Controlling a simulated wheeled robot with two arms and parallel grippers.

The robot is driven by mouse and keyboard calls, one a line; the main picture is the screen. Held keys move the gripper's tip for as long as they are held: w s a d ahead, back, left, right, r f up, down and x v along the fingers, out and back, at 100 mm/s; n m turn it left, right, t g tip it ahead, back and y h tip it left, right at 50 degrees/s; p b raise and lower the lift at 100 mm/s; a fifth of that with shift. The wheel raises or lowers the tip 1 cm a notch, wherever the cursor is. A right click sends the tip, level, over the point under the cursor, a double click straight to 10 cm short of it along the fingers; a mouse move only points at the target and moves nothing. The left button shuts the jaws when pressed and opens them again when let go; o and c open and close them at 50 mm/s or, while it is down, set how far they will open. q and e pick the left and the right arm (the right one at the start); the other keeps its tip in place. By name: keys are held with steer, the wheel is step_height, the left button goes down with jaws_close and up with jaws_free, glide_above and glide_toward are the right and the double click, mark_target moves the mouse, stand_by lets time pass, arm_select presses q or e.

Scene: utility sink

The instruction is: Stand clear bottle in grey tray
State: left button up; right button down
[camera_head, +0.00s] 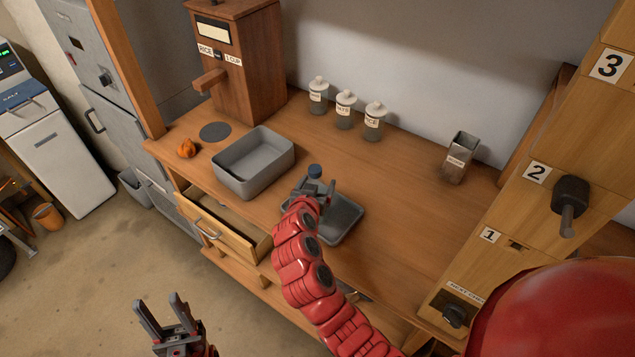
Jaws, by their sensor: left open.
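The clear bottle shows mainly as its blue cap (314,170); my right gripper hides most of its body. The shallow grey tray (348,212) lies on the wooden counter, partly covered by my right arm. My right gripper (315,187) is at the bottle, over the tray's back left part, with its fingers on either side of the bottle. I cannot tell whether they press on it, or whether the bottle touches the tray. My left gripper (162,311) is open and empty, low in front of the counter at the lower left.
A deep grey bin (224,178) stands left of the tray, near an open drawer (228,230). An orange object (186,148) and a wooden dispenser (240,70) are at the left. Lidded jars (345,112) and a square container (459,160) stand at the back. The counter right of the tray is clear.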

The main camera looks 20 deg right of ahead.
steer(key=shift+f, duration=0.15)
steer(key=shift+c, duration=0.7)
jaws_free()
steer(key=shift+o, duration=0.7)
steer(key=b+v, duration=0.5)
steer(key=v, duration=0.7)
steer(key=shift+r+b, duration=0.2)
steer(key=shift+b, duration=0.2)
